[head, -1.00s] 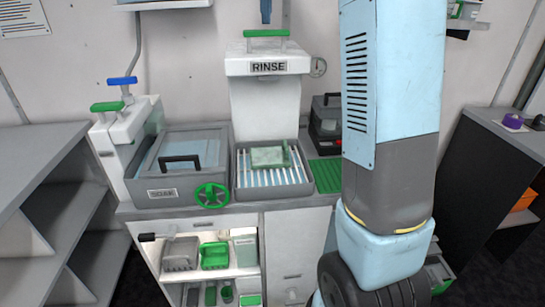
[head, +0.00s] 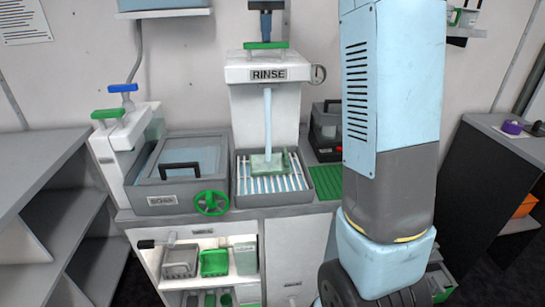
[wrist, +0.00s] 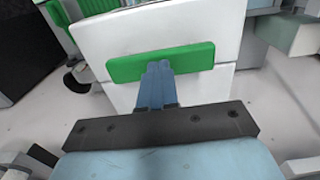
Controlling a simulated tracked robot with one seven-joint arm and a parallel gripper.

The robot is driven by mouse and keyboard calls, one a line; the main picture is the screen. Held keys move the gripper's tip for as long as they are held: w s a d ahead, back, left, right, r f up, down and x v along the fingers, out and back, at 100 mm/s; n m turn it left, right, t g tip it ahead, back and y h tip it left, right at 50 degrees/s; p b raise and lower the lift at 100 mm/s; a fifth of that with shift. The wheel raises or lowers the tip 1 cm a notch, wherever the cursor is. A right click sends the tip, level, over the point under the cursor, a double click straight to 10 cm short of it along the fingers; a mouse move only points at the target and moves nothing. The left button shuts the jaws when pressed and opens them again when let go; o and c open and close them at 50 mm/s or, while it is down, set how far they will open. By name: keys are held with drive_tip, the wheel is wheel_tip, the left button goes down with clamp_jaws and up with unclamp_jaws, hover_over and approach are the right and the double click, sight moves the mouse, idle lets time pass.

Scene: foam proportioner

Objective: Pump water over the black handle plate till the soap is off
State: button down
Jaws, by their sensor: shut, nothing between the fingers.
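The rinse station (head: 267,73) has a green pump handle (head: 266,45) on its top, sitting low against the housing. My gripper (head: 266,13) is shut with its fingertips on or just over this handle from above. In the wrist view its blue fingers (wrist: 157,75) overlap the middle of the green bar (wrist: 190,60). A pale blue water stream (head: 268,120) falls from the station onto a plate (head: 262,165) on the slatted rack (head: 270,184). The plate looks pale green and filmy. A green upright part shows at its right; I see no black handle on it.
Left of the rack is the lidded SOAK basin (head: 180,198) with a black handle and a green wheel (head: 212,202). A green mat (head: 327,181) lies to the right. A dark box (head: 326,130) stands behind it. Shelves below hold several containers.

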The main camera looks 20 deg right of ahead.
drive_tip(key=shift+f, duration=1.2)
drive_tip(key=shift+r, duration=2.5)
